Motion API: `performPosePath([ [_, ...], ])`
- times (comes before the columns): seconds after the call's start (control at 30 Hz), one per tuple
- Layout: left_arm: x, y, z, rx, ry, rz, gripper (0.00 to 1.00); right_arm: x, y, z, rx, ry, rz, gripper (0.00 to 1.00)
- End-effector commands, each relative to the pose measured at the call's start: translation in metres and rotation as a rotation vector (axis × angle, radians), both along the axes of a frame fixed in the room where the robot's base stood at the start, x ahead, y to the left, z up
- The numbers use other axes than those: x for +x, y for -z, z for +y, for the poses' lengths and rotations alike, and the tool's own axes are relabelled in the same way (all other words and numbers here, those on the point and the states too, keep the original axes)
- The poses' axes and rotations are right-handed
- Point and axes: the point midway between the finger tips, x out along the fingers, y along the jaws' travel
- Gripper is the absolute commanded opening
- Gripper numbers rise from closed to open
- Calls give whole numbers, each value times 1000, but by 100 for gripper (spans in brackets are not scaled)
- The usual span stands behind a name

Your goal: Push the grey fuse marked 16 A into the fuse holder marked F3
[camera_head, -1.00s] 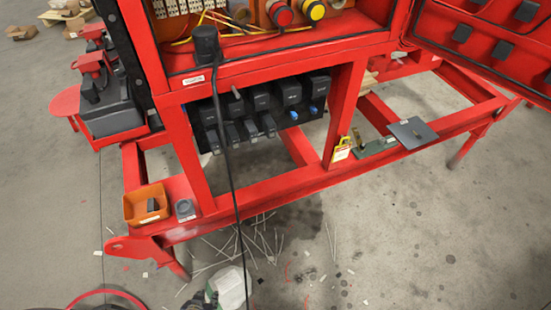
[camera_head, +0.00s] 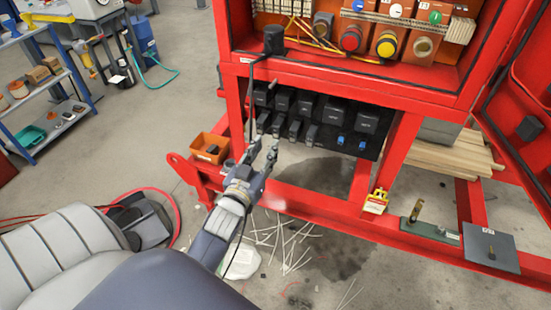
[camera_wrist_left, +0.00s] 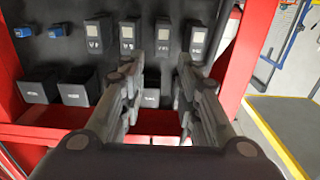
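My left gripper (camera_head: 263,151) is in front of the left part of the black fuse panel (camera_head: 368,145). In the left wrist view its two fingers (camera_wrist_left: 158,72) are apart, with nothing visible held between them. Behind the gap are dark blocks on the panel, one with a pale label (camera_wrist_left: 163,33). The markings are too small to read, so I cannot tell which holder is F3. A dark grey piece (camera_head: 212,149) lies in the orange bin (camera_head: 203,155) on the red frame; I cannot tell whether it is the 16 A fuse. My right gripper is out of view.
A small grey cup (camera_head: 228,164) stands beside the bin. Blue pieces (camera_head: 341,140) sit in the panel's lower right. The red cabinet edge (camera_head: 345,82) overhangs the panel, and a black cable hangs at its left. A yellow tag (camera_head: 376,201) is on the frame to the right.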

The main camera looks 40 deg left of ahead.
Motion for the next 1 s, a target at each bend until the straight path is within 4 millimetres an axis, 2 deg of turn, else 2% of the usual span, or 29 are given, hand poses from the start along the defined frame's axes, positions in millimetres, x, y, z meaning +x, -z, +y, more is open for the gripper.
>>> performPosePath([
  [0.17, 19, -2, 5, 3, 0, -2, 30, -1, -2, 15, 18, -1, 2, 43],
  [0.3, 44, -2, 10, 3, 1, -2, 30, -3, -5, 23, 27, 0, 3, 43],
  [0.6, 90, -1, 21, 1, 2, 0, 30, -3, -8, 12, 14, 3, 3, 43],
  [0.8, 103, 0, 24, 2, 2, 0, 30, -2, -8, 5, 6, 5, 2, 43],
  [1.0, 104, 0, 24, 2, 2, 1, 30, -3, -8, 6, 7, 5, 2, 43],
])
